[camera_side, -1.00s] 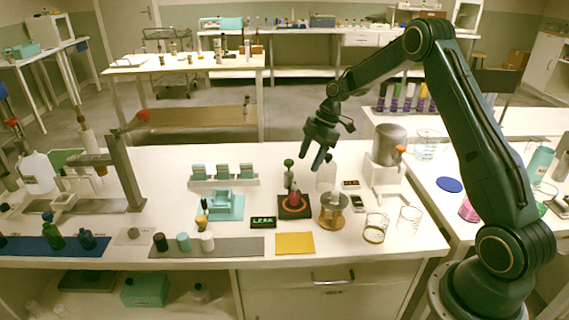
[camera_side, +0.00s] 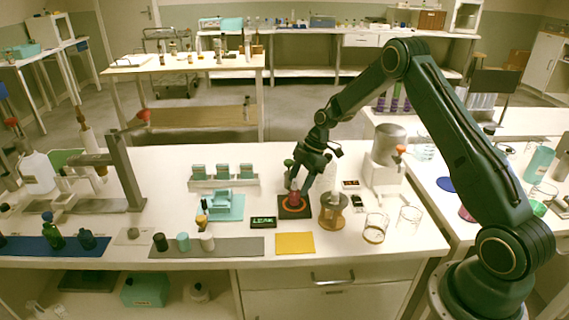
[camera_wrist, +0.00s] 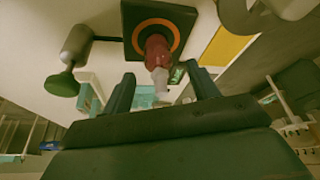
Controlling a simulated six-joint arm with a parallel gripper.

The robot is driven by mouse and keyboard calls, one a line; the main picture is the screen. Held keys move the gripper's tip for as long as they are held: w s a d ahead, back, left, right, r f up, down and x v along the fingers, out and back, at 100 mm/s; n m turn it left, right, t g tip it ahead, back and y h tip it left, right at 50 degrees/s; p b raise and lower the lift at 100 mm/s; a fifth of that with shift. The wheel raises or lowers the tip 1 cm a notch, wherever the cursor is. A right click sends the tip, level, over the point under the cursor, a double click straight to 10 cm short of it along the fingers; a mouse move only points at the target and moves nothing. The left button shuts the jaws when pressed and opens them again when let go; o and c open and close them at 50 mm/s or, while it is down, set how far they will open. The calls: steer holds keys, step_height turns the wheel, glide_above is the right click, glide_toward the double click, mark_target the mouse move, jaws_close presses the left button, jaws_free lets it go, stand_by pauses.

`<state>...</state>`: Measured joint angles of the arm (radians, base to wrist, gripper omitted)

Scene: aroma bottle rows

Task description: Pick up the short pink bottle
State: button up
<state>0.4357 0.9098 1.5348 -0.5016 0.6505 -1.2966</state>
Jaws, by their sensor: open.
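The short pink bottle (camera_side: 294,200) stands on a black square pad (camera_side: 284,213) with an orange ring, and my fingers partly cover it in the side view. In the wrist view the bottle (camera_wrist: 156,52) looks red-pink with a pale, clear-looking top, and stands on the ringed pad (camera_wrist: 190,14). My gripper (camera_side: 298,189) is open and lowered over the bottle. In the wrist view the two fingers of my gripper (camera_wrist: 163,90) stand on either side of the bottle's top, with gaps on both sides. They do not appear closed on it.
A green-topped grey object (camera_wrist: 62,84) stands close beside the pad. A brass spool-shaped stand (camera_side: 333,212) is just right of it. A small "LEAK" display (camera_side: 263,222) and a yellow mat (camera_side: 295,243) lie in front. Glass beakers (camera_side: 375,228) stand farther right.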

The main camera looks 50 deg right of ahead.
mark_target(295, 188)
steer(key=shift+x, duration=2.15)
steer(key=shift+w, duration=0.1)
steer(key=c, duration=1.1)
steer(key=shift+r, duration=0.15)
step_height(295, 188, up, 20)
steer(key=shift+f, duration=0.1)
